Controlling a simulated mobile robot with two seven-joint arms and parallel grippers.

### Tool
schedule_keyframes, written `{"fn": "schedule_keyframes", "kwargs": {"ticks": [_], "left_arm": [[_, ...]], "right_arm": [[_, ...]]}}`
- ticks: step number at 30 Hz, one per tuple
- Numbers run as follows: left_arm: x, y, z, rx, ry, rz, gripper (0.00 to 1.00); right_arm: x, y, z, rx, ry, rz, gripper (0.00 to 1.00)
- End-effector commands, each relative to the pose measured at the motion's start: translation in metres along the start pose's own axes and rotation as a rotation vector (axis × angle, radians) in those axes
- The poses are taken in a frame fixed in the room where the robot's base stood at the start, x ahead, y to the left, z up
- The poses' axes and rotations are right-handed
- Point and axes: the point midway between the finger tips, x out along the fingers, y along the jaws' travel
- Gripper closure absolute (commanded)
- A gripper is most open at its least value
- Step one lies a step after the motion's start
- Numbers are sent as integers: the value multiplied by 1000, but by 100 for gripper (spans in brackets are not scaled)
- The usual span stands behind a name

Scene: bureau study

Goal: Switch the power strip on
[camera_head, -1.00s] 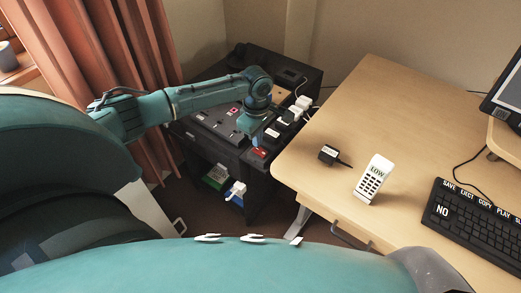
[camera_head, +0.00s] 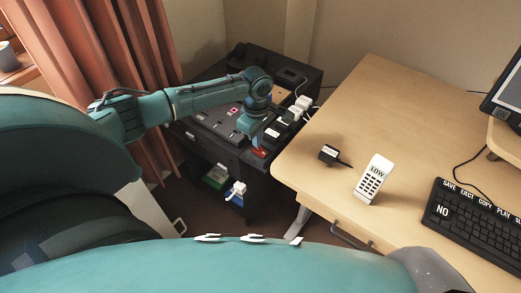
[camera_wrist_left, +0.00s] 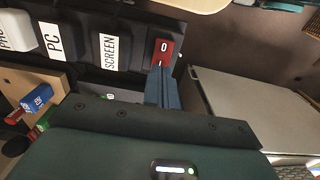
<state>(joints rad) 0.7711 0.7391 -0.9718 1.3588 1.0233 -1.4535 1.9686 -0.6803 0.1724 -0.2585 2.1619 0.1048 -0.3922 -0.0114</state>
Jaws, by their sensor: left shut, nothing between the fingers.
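The power strip is black and lies along the right edge of a black cabinet; its body shows in the left wrist view (camera_wrist_left: 134,58). In the head view the gripper (camera_head: 255,143) is beside the switch. My right gripper is out of view.
A wooden desk (camera_head: 340,95) stands right of the cabinet (camera_head: 228,150), its edge close to the strip. On it are a black adapter (camera_head: 328,154), a white handset reading LOW (camera_head: 374,179) and a keyboard (camera_head: 465,218). A curtain (camera_head: 110,50) hangs at the left.

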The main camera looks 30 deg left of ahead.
Motion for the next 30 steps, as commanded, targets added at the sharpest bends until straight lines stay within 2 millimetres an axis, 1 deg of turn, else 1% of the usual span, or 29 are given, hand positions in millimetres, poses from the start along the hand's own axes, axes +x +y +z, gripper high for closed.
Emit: {"fn": "schedule_keyframes", "kwargs": {"ticks": [30], "left_arm": [[16,0,0,0,-1,0,100]], "right_arm": [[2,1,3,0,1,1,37]]}}
